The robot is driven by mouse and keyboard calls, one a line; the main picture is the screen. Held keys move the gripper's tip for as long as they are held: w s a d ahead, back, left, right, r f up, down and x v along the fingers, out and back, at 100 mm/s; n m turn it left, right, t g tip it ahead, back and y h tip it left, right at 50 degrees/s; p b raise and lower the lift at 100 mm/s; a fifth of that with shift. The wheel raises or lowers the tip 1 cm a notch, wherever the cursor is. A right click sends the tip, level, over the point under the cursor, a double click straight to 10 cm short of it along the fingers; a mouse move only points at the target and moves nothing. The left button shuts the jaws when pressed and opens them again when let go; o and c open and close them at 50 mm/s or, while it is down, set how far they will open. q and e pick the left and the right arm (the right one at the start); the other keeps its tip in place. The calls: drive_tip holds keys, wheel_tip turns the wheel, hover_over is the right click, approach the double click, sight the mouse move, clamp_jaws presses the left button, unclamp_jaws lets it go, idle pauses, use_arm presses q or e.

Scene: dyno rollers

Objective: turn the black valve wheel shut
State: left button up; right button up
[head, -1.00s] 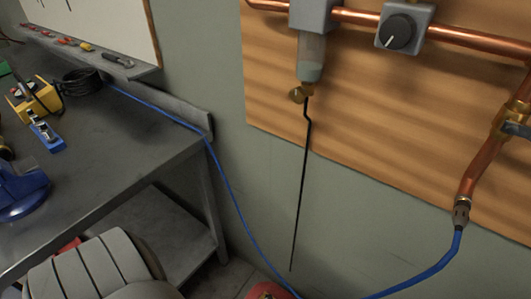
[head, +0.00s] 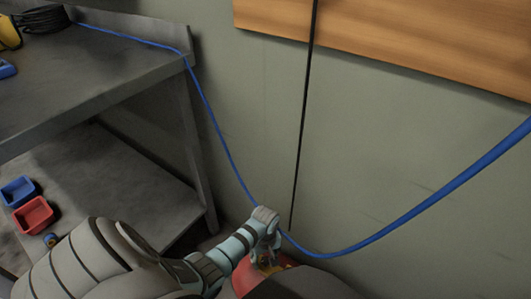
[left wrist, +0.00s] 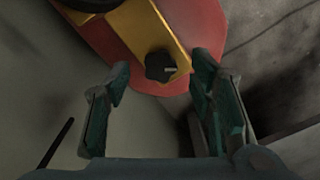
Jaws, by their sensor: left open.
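A black lobed wheel (left wrist: 160,66), which looks like the valve wheel, sits on a yellow block (left wrist: 150,28) on a red body (left wrist: 205,30) in the left wrist view. A small pale mark shows on its side. My left gripper (left wrist: 161,85) is open, its two fingers apart on either side below the wheel, with nothing visible between them. In the head view my left gripper (head: 267,256) reaches down over the red body (head: 248,277) at the bottom; the wheel cannot be made out there. My right gripper is not in view.
A blue hose (head: 405,214) sags from the right to near my left gripper, then rises to the bench (head: 95,82). A thin dark rod (head: 304,110) hangs behind. Blue (head: 18,190) and red (head: 34,215) bins sit on the lower shelf. A dark rounded shape (head: 300,284) borders the red body.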

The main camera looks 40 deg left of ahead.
use_arm(q)
drive_tip(key=shift+f, duration=0.35)
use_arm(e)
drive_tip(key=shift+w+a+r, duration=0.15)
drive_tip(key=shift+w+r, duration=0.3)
use_arm(q)
drive_tip(key=c, duration=1.2)
